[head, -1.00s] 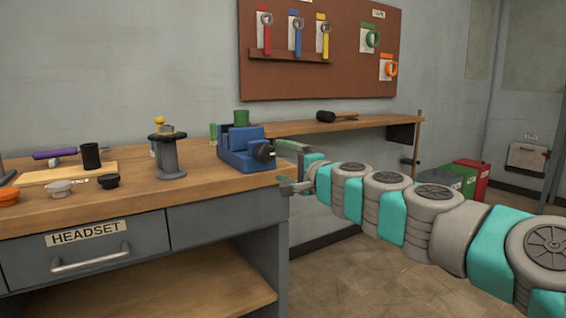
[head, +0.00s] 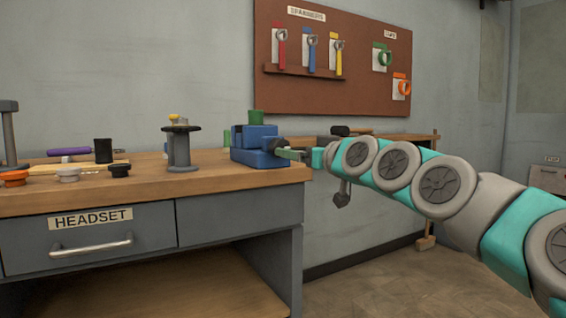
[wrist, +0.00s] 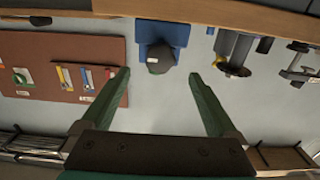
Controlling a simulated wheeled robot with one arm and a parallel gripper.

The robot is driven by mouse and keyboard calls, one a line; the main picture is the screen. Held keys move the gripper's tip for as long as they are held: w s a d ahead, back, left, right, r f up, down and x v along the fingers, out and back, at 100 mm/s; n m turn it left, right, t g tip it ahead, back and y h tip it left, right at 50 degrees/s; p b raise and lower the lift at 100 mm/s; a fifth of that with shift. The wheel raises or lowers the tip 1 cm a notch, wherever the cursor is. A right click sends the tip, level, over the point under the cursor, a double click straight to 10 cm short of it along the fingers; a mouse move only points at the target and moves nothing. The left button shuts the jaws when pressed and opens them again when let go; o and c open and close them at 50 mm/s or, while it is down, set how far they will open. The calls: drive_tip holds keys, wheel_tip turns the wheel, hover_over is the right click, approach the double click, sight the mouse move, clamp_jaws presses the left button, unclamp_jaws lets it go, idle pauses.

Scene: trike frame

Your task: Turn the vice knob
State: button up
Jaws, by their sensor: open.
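The blue vice (head: 256,155) stands on the wooden bench near its right front corner. Its dark knob (head: 274,143) faces right, towards my gripper (head: 302,155). In the wrist view the picture is upside down; the blue vice body (wrist: 165,32) shows behind the dark round knob (wrist: 160,62), which has a small light mark on it. My gripper (wrist: 160,76) is open, with a green finger on either side of the knob in that view. Nothing is held. Whether the fingertips reach the knob's depth I cannot tell.
A grey spool-like stand (head: 181,150) and several small items sit left of the vice on the bench (head: 215,185). A pegboard (head: 345,65) with wrenches and tape hangs behind. A wall shelf is partly hidden by my arm. The floor in front is clear.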

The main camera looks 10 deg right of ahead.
sight(275, 143)
drive_tip(key=x, duration=0.7)
drive_tip(key=shift+w, duration=0.3)
drive_tip(key=shift+a, duration=0.1)
drive_tip(key=c, duration=1.4)
